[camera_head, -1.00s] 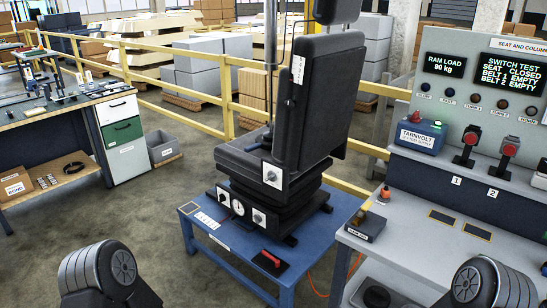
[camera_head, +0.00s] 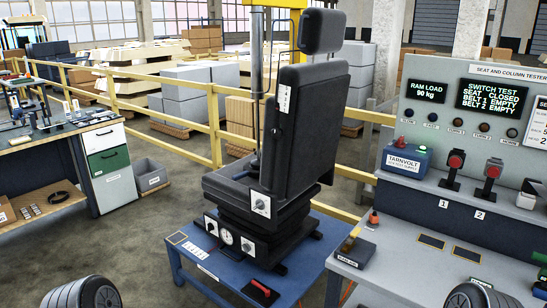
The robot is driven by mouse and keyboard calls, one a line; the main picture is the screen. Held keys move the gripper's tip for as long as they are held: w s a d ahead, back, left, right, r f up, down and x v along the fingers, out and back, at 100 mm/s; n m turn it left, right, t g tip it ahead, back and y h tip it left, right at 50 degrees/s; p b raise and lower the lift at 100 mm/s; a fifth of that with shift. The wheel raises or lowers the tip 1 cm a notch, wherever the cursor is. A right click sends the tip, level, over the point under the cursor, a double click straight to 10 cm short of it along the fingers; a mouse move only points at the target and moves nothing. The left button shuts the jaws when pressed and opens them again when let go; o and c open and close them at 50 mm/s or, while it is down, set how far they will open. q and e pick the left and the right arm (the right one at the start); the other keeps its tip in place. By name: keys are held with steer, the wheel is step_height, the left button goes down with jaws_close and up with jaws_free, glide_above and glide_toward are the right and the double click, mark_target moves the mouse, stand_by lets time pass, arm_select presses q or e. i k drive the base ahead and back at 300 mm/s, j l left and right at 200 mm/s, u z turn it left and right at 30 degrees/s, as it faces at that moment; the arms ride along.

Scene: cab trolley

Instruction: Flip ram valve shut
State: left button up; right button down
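A small dark box (camera_head: 355,252) with a pale label on its front stands at the left front corner of the grey tester bench. A brass-coloured lever (camera_head: 349,240) tilts up from its top. It may be the ram valve, but the label is too small to read with certainty. A small orange-red knobbed part (camera_head: 373,218) stands just behind it. The black seat (camera_head: 300,130) sits on a blue table, with a tall ram rod (camera_head: 256,80) beside its back. Neither gripper is in view; only rounded grey parts of my arms show at the bottom edge.
The tester panel (camera_head: 465,100) reads ram load 90 kg, seat closed, belts empty. A red-handled tool (camera_head: 262,288) lies on the blue table (camera_head: 205,265). A yellow rail (camera_head: 200,125) runs behind.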

mark_target(357, 230)
steer(key=i+l+z, duration=0.1)
steer(key=l, duration=0.25)
steer(key=i+l+z, duration=0.1)
steer(key=l, duration=0.25)
steer(key=i+l+u, duration=0.1)
steer(key=i+u, duration=0.25)
steer(key=u, duration=0.15)
steer(key=i+l+u, duration=0.2)
steer(key=u, duration=0.25)
steer(key=i+l+u, duration=0.35)
steer(key=u, duration=0.15)
